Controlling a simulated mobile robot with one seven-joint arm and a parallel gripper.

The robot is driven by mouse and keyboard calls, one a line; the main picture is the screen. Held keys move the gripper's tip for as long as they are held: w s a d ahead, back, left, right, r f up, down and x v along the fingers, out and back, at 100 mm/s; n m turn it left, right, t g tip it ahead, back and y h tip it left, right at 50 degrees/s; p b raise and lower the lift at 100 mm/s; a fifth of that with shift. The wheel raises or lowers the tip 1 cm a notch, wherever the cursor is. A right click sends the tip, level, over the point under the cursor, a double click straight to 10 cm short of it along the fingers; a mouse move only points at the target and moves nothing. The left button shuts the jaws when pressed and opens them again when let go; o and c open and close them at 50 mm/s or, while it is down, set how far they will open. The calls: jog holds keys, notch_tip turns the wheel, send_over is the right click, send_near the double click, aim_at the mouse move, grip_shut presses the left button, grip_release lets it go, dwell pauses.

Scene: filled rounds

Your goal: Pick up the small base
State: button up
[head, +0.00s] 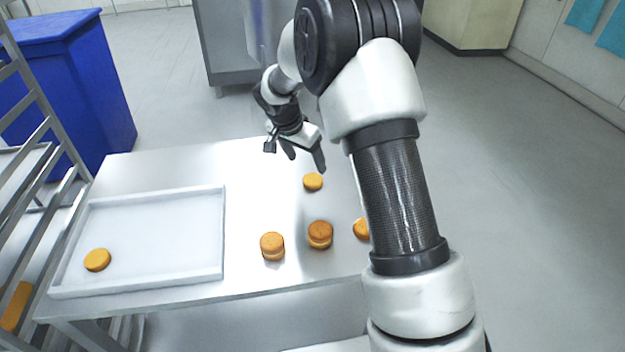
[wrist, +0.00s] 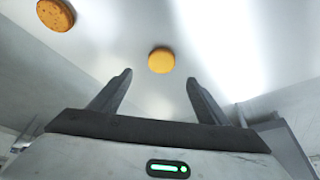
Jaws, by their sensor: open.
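A small plain orange-yellow round, the small base (head: 313,181), lies flat and alone on the steel table. My gripper (head: 305,160) is open and empty, above the table just behind it. In the wrist view, a yellow round (wrist: 161,60), seemingly the same one, lies ahead of and between the spread fingertips (wrist: 158,78), apart from both. A browner, speckled round (wrist: 55,14) is at that view's top left corner. Two filled or stacked rounds, the left stack (head: 272,246) and the right stack (head: 320,234), stand nearer the table's front edge.
Another round (head: 361,229) is partly hidden behind my arm. A shallow tray (head: 150,285) on the table's left holds one round (head: 97,260) at its left side. A metal rack (head: 35,180) stands at the left, and a blue bin (head: 60,80) behind it. The table's back middle is clear.

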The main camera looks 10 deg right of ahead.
aim_at(313, 179)
jog(key=x, duration=0.4)
jog(key=shift+w+f, duration=0.1)
jog(key=x, duration=0.5)
jog(key=shift+a+f+p, duration=0.15)
jog(key=shift+p, duration=0.2)
jog(key=c, duration=0.9)
